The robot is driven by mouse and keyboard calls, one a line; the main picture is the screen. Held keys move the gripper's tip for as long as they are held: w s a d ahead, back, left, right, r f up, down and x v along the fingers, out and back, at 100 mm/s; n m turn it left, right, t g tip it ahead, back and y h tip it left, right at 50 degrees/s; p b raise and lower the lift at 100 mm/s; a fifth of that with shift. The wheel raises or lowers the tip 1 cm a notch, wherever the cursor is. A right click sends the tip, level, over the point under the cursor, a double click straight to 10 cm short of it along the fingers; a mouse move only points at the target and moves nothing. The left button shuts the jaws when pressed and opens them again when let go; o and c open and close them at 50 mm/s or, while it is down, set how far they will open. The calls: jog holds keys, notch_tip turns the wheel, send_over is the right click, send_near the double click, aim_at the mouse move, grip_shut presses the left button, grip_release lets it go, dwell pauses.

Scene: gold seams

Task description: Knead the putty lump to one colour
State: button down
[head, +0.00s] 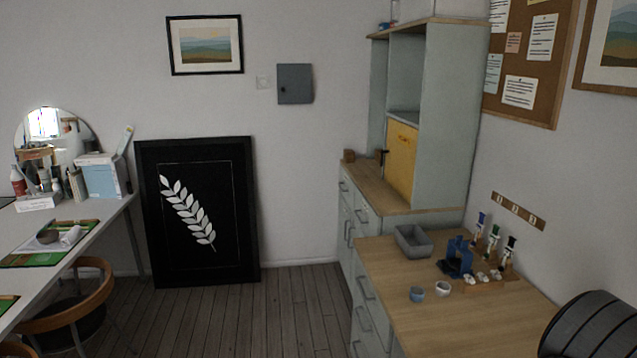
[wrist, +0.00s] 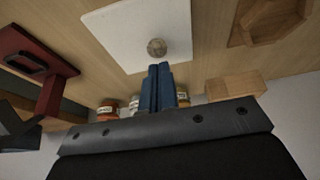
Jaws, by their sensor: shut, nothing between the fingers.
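The putty lump (wrist: 156,46) shows in the wrist view as a small, roundish, grey-brown lump. It lies on a white board (wrist: 115,32) on the wooden worktop. It is too small and dim to tell whether its colour is even or streaked. My gripper (wrist: 158,67) has two blue fingers pressed together, with nothing between them. The fingertips point toward the lump and appear just short of it in the picture; I cannot tell their height above it. Neither the lump nor my gripper is visible in the head view.
In the wrist view, labelled jars (wrist: 107,110) stand behind the fingers. A red stand (wrist: 55,85) is at left, a wooden block (wrist: 236,87) at right, and an octagonal wooden tray (wrist: 268,20) at upper right. The head view shows a wooden counter (head: 385,265) with a grey bin (head: 412,242).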

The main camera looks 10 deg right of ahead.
jog(key=shift+f, duration=0.2)
jog(key=shift+f, duration=0.4)
dwell(1.2)
jog(key=shift+r, duration=0.6)
jog(key=shift+f, duration=0.15)
jog(key=shift+f, duration=0.4)
jog(key=shift+f, duration=0.2)
dwell(0.9)
jog(key=shift+r, duration=0.1)
jog(key=shift+r, duration=0.65)
